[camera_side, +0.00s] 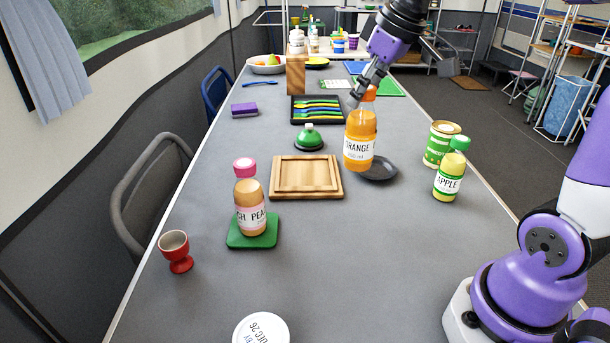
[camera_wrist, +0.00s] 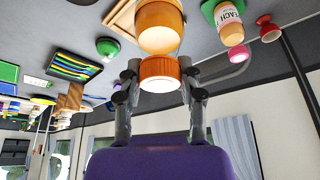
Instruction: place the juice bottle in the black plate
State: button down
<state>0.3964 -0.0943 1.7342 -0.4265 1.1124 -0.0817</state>
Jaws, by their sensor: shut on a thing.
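The orange juice bottle (camera_side: 360,135), with an orange cap and a white label, stands upright at the right side of the table. My gripper (camera_side: 362,93) is shut on its cap from above. In the wrist view my gripper's fingers (camera_wrist: 159,76) sit on both sides of the orange cap (camera_wrist: 158,68). The black plate (camera_side: 382,171) is a small dark round dish. The bottle's base overlaps its left part in the side view; I cannot tell whether the base touches the plate.
A green can (camera_side: 440,143) and an apple bottle (camera_side: 449,172) stand right of the plate. A wooden tray (camera_side: 306,178) and green bell-shaped object (camera_side: 309,138) are left. A peach bottle (camera_side: 250,205) stands on a green coaster (camera_side: 238,240). A red egg cup (camera_side: 176,252) is front left.

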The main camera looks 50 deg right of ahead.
jog(key=w+d+m, duration=0.1)
jog(key=w+d, duration=0.4)
jog(key=d+f, duration=1.1)
jog(key=shift+d+f, duration=0.15)
jog(key=shift+d, duration=0.25)
jog(key=shift+f, duration=0.1)
jog(key=shift+c, duration=2.3)
grip_release()
